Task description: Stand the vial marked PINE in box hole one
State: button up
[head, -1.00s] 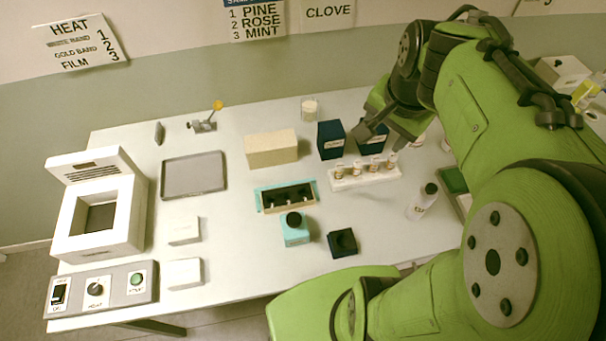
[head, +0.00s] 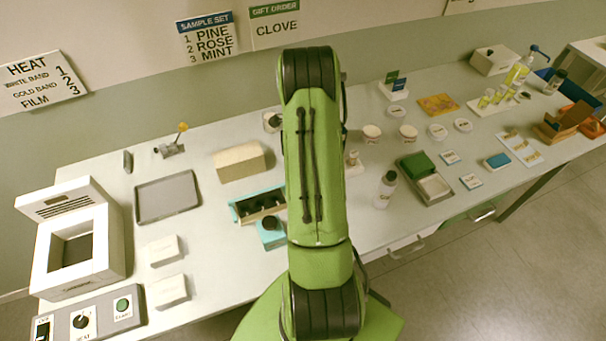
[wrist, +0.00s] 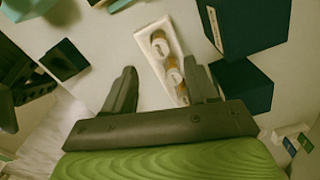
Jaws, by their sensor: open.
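In the wrist view my gripper (wrist: 160,68) is open and empty, its fingers apart above the table. The white rack (wrist: 151,31) lies beyond and between the fingertips, with brown-capped vials (wrist: 160,43) standing in it. The right finger hides part of the rack, and no vial label is readable, so I cannot tell which is PINE. In the head view my arm hides the gripper and most of the rack; one vial (head: 353,160) shows at its right edge. The teal box (head: 236,211) with dark holes stands left of my arm, partly hidden by it.
Dark blue boxes (wrist: 245,30) stand close right of the fingers in the wrist view. A black block (wrist: 65,60) is at left. A white bottle (head: 386,190) stands right of my arm. The sample set sign (head: 207,38) lists PINE, ROSE, MINT as 1, 2, 3.

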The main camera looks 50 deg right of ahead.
notch_tip(320, 180, down, 8)
jog(key=shift+w+a+f+p, duration=0.1)
jog(key=shift+w+f+p, duration=0.1)
jog(key=shift+p, duration=0.35)
jog(key=shift+s, duration=0.1)
grip_shut()
jog(key=shift+r, duration=0.1)
